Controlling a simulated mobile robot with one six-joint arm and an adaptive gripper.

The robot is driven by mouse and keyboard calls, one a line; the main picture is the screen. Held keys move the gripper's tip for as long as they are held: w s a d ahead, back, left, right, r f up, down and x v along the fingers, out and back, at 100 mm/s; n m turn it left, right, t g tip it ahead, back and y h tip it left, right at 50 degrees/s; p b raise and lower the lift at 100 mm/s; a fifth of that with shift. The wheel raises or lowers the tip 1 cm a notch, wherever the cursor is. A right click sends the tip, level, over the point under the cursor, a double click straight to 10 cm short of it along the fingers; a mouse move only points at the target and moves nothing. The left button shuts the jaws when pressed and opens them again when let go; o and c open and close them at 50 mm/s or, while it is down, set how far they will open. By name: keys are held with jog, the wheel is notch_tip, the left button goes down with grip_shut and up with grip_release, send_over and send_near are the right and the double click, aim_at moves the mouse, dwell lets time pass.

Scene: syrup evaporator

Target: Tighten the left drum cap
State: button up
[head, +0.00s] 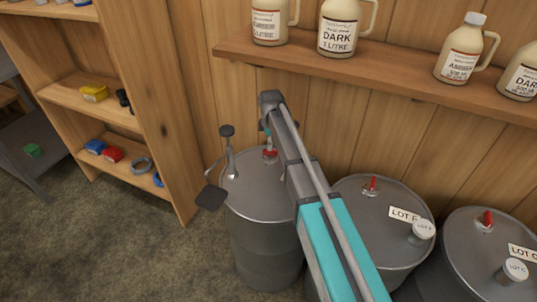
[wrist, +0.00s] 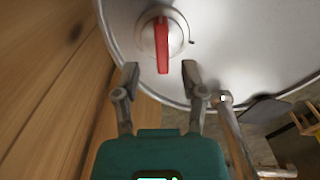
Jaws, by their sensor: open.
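The left drum (head: 262,245) is a grey metal drum beside the wooden shelf unit. Its cap (head: 270,153) has a red bar handle and sits near the back of the lid, partly hidden by my arm in the head view. In the wrist view the cap (wrist: 162,42) is a round silver fitting, with the red bar pointing toward my gripper. My gripper (wrist: 160,70) is open and empty. Its fingertips stand to the left and right of the bar's near end, with visible gaps. I cannot tell their height relative to the bar.
A pump-like metal fitting (head: 230,160) rises from the left drum's lid, with a dark plate (head: 210,197) at its left. Two more drums (head: 380,215) (head: 490,250) stand to the right. A wall shelf (head: 380,70) with jugs hangs above. Floor (head: 120,230) is clear at left.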

aim_at(270, 153)
jog(key=shift+f+b, duration=1.7)
jog(key=shift+f, duration=0.25)
grip_shut()
jog(key=shift+w+a, duration=0.1)
jog(key=shift+a, duration=0.1)
jog(key=shift+d, duration=0.15)
